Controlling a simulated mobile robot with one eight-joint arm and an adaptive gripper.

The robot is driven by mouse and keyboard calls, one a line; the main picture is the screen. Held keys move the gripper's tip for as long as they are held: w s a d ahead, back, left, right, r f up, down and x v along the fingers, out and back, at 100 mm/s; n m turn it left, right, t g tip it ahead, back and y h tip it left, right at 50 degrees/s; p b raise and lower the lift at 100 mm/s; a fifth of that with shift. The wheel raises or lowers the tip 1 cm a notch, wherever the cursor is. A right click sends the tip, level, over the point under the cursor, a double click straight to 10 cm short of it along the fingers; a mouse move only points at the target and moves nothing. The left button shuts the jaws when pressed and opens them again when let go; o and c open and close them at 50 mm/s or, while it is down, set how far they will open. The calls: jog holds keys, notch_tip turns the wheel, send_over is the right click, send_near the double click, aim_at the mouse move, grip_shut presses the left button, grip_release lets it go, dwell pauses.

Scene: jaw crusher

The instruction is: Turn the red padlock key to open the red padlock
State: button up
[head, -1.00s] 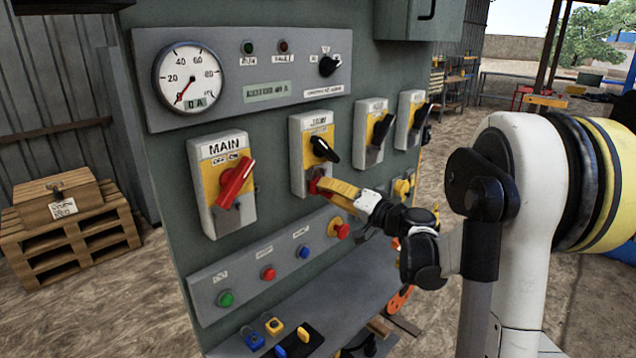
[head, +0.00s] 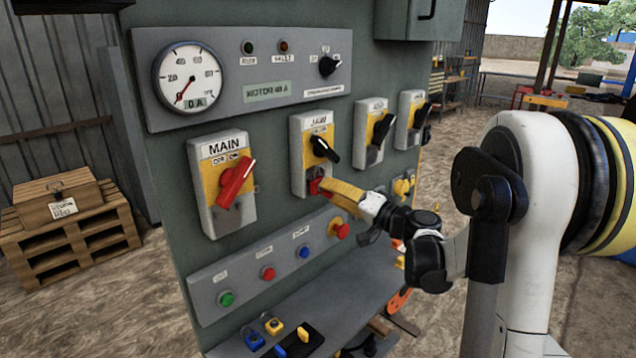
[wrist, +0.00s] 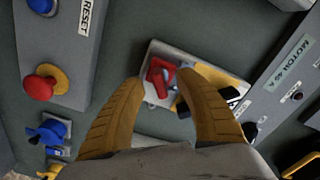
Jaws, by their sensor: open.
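The red padlock (head: 315,186) hangs low on the JAW switch box (head: 299,160), just below its black handle. It shows in the wrist view (wrist: 160,77) as a red shape on the grey box. I cannot tell the key apart from the padlock body. My gripper (head: 332,189) has its yellow fingers pointed at the padlock, partly covering it in the head view. In the wrist view the fingers (wrist: 161,82) are spread apart, with the padlock between and beyond their tips. I cannot tell whether they touch it.
The MAIN switch (head: 232,185) with its red handle is to the left. Two more switch boxes (head: 375,130) are to the right. A button strip (head: 245,282) with a red emergency button (head: 341,231) lies below my gripper. Small padlocks and keys sit on the lower shelf (head: 350,290).

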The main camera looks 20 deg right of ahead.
jog(key=v, duration=0.6)
jog(key=shift+s, duration=0.4)
dwell(0.4)
jog(key=shift+d, duration=0.1)
jog(key=s+a+f+n+g, duration=0.2)
jog(key=s+a+g, duration=0.1)
jog(key=a, duration=0.5)
jog(key=s+a+f+n+g, duration=0.1)
jog(key=s+a+f+g, duration=0.15)
jog(key=a, duration=0.55)
jog(key=s+a+f+n+g+h, duration=0.1)
jog(key=s+f+n+g+h, duration=0.1)
jog(key=s, duration=0.7)
jog(key=s+a+f+n+g+h, duration=0.2)
jog(key=s+h, duration=0.2)
jog(key=s, duration=0.5)
jog(key=shift+a+f, duration=0.25)
jog(key=shift+f, duration=0.15)
